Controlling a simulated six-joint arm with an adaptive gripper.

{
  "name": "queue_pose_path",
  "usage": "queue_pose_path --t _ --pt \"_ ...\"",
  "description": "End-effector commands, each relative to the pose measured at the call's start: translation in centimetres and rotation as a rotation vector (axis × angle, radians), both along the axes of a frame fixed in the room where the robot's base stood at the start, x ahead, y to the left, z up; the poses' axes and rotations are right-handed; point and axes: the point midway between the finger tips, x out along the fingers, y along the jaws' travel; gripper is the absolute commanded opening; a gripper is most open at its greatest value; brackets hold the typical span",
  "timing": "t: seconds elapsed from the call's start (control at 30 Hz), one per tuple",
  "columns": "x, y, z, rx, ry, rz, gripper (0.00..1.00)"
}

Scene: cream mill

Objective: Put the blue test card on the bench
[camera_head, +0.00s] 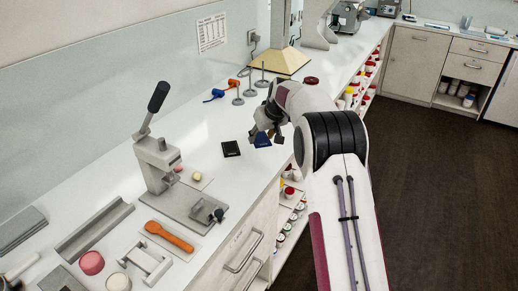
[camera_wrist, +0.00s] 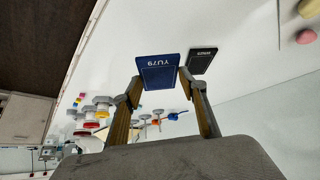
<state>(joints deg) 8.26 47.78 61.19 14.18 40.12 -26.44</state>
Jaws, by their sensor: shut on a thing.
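The blue test card (camera_head: 262,140) is between the fingertips of my gripper (camera_head: 267,130), over the front part of the white bench (camera_head: 215,125). In the wrist view, the blue card (camera_wrist: 158,72) shows pale lettering, and the two fingers of my gripper (camera_wrist: 160,80) are shut on its sides. It appears close above the bench top, but I cannot tell whether it touches it. A black card (camera_head: 231,149) lies flat on the bench just left of the blue card; it also shows in the wrist view (camera_wrist: 201,60).
Metal stands (camera_head: 238,93) and blue and orange items (camera_head: 220,92) are farther back. The bench between the press and the black card is largely clear. Shelves of jars (camera_head: 290,200) are below.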

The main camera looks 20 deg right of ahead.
Motion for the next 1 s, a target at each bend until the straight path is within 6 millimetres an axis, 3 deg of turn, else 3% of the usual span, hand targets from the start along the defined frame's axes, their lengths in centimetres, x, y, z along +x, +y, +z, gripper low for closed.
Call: queue_pose_path --t 0.13,0.57,1.0 --pt "0.0 0.0 -1.0 0.000 0.000 0.000 0.21" --pt "0.0 0.0 -1.5 0.000 0.001 0.000 0.21" --pt "0.0 0.0 -5.8 0.000 0.000 0.000 0.21"
